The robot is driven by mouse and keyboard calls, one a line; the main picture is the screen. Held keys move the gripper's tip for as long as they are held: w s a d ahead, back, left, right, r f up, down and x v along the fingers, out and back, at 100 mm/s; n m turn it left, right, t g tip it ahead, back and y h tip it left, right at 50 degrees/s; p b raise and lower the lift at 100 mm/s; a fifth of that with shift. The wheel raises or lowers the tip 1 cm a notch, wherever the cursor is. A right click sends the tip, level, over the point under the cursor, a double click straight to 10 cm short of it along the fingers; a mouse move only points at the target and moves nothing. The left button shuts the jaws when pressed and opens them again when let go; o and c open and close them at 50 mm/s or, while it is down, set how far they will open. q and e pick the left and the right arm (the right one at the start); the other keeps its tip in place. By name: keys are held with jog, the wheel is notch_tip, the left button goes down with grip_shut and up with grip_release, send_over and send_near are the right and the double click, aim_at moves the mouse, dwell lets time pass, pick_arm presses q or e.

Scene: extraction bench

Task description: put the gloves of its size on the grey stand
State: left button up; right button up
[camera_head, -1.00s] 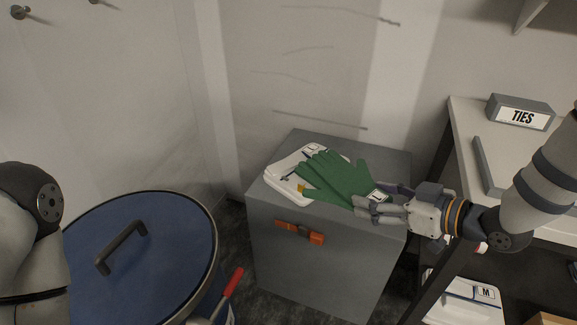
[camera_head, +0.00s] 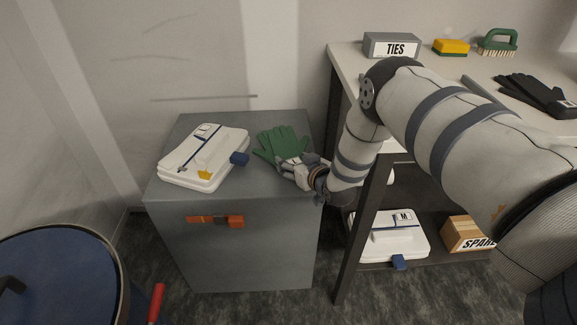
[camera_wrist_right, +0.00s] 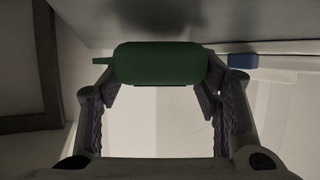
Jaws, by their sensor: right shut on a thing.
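The grey stand (camera_head: 232,255) is a box-shaped cabinet with an orange latch on its front. Green gloves (camera_head: 277,142) are over the right part of its top, beside the white case. I cannot tell whether they touch the top. My right gripper (camera_head: 291,165) is shut on their near end; in the right wrist view the green gloves (camera_wrist_right: 160,62) sit between the fingers (camera_wrist_right: 160,92). Black gloves (camera_head: 538,93) with a pale tag lie on the table at the right. The size on the green gloves cannot be read. My left gripper is out of view.
A white case (camera_head: 200,165) with a blue clasp lies on the stand's left part. The table (camera_head: 350,62) bears a TIES block (camera_head: 391,45), a yellow sponge (camera_head: 451,47) and a green brush (camera_head: 497,43). Below are an M case (camera_head: 392,240) and a SPARE box (camera_head: 461,232). A blue-lidded bin (camera_head: 60,265) stands left.

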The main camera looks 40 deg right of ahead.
jog(key=shift+f, duration=1.1)
jog(key=o, duration=1.2)
jog(key=shift+r, duration=0.1)
jog(key=shift+r, duration=0.1)
